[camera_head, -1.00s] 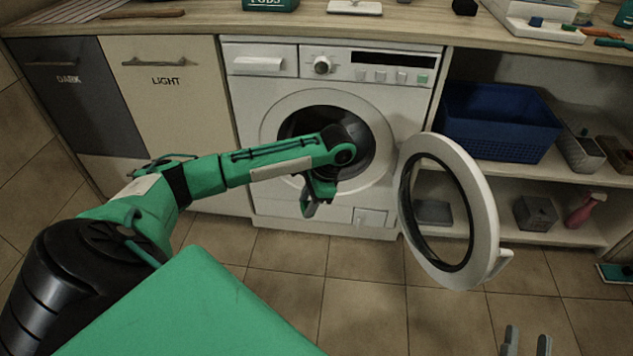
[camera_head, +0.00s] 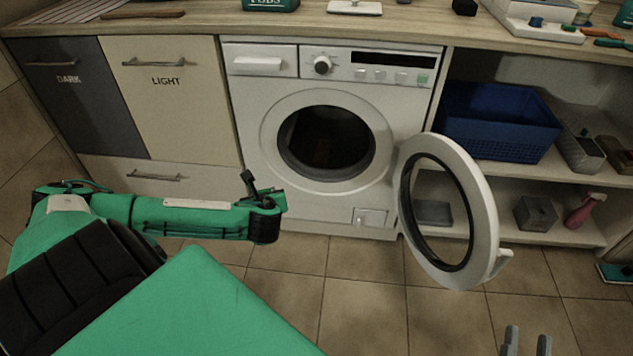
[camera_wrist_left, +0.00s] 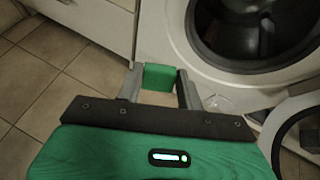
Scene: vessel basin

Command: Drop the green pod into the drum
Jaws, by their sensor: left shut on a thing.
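The green pod (camera_wrist_left: 159,77) is held between the two grey fingertips of my left gripper (camera_wrist_left: 160,83) in the left wrist view. In the head view my left gripper (camera_head: 249,182) is in front of the washing machine, left of its opening and outside it; I cannot make out the pod there. The drum (camera_head: 326,138) is dark inside its round opening, and it also shows in the left wrist view (camera_wrist_left: 255,30), ahead and right of the pod. My right gripper (camera_head: 527,342) shows only two grey fingertips at the bottom edge, apart with nothing seen between them.
The round door (camera_head: 484,200) stands wide open to the right of the opening. A blue basket (camera_head: 500,125) sits on the shelf at right. Cabinets marked DARK (camera_head: 75,100) and LIGHT (camera_head: 170,100) stand at left.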

